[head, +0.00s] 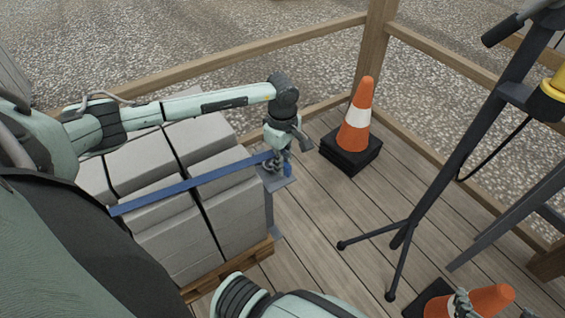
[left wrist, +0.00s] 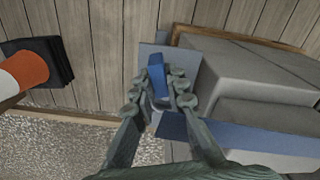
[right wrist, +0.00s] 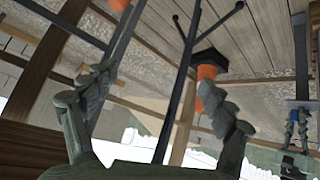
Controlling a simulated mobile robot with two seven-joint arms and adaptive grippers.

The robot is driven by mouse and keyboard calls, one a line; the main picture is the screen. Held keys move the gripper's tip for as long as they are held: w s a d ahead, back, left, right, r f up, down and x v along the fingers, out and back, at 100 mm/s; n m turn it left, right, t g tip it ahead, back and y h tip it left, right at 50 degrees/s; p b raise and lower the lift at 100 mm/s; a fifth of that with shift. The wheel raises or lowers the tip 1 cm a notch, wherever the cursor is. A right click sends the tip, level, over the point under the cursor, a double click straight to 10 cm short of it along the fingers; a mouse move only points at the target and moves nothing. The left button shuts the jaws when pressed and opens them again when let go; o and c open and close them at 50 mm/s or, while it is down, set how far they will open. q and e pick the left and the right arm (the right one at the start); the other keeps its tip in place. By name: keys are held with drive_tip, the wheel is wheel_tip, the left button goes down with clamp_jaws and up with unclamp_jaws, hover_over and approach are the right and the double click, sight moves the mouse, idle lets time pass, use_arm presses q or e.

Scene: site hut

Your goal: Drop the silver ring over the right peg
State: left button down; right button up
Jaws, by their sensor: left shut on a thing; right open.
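I cannot make out a silver ring or tell which part is the right peg; the fingers hide part of this spot. My right gripper (head: 462,303) is low at the right, by a fallen-looking cone. In the right wrist view its fingers (right wrist: 155,80) are spread and empty.
Grey blocks (head: 205,133) with a blue strap (head: 190,184) sit on a wooden pallet (head: 232,270). An orange cone (head: 361,112) stands beyond the left gripper. A dark tripod (head: 440,165) stands at the right, near a second cone (head: 490,298).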

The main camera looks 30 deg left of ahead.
use_arm(q)
drive_tip(key=shift+f+b, duration=0.45)
drive_tip(key=shift+f, duration=0.15)
drive_tip(key=shift+f+b, duration=0.4)
drive_tip(key=shift+f, duration=0.05)
use_arm(e)
drive_tip(key=w+a+r+t+y, duration=0.2)
drive_tip(key=w+a+r+t, duration=0.2)
drive_tip(key=a+r, duration=0.2)
drive_tip(key=shift+w+r+n, duration=0.3)
drive_tip(key=shift+w, duration=0.05)
drive_tip(key=shift+a, duration=0.1)
use_arm(q)
drive_tip(key=c, duration=1.5)
unclamp_jaws()
drive_tip(key=shift+o, duration=0.2)
drive_tip(key=shift+r, duration=0.1)
wheel_tip(320, 180, up, 12)
drive_tip(key=shift+f, duration=0.1)
